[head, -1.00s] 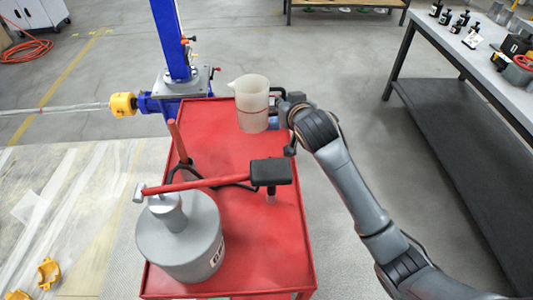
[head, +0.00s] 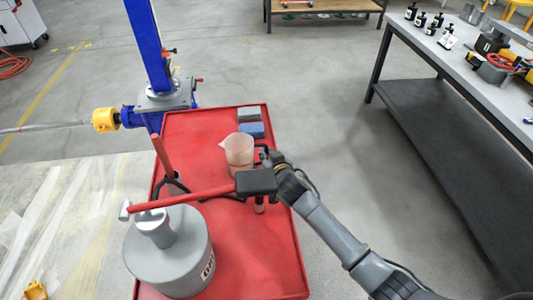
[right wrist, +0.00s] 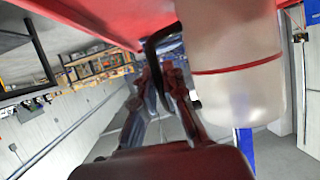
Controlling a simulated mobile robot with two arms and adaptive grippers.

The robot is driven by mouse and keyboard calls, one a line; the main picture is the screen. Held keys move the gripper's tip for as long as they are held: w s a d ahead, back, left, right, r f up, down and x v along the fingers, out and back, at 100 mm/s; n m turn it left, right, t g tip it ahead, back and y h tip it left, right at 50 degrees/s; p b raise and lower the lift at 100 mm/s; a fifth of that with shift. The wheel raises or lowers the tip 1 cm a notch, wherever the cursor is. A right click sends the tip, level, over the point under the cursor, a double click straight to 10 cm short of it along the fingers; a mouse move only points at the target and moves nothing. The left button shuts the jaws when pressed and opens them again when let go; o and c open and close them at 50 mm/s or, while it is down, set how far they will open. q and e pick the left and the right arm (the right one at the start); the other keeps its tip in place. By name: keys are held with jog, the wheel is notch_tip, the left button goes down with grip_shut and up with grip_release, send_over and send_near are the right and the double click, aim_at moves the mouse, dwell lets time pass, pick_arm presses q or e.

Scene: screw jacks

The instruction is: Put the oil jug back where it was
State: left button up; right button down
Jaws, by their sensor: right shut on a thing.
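The oil jug (head: 239,150) is a translucent, pale jug with a spout on its left, upright over the red cart (head: 203,120). I cannot tell whether its base touches the cart top. My right gripper (head: 267,157) is on its right side, shut on its dark handle. In the right wrist view the jug (right wrist: 235,70) fills the upper right, with a red line around it, and the fingers (right wrist: 165,75) close on the black handle (right wrist: 155,45). My left gripper is not in view.
A grey pump canister (head: 168,250) stands at the cart's near left. Grey and blue blocks (head: 250,129) lie behind the jug. A blue screw jack (head: 150,50) stands beyond the cart.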

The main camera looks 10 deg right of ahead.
jog(key=shift+r, duration=0.1)
jog(key=c, duration=1.4)
grip_release()
jog(key=shift+c, duration=0.2)
jog(key=shift+r, duration=0.1)
jog(key=shift+s, duration=0.3)
jog(key=v, duration=1.1)
jog(key=shift+s, duration=0.2)
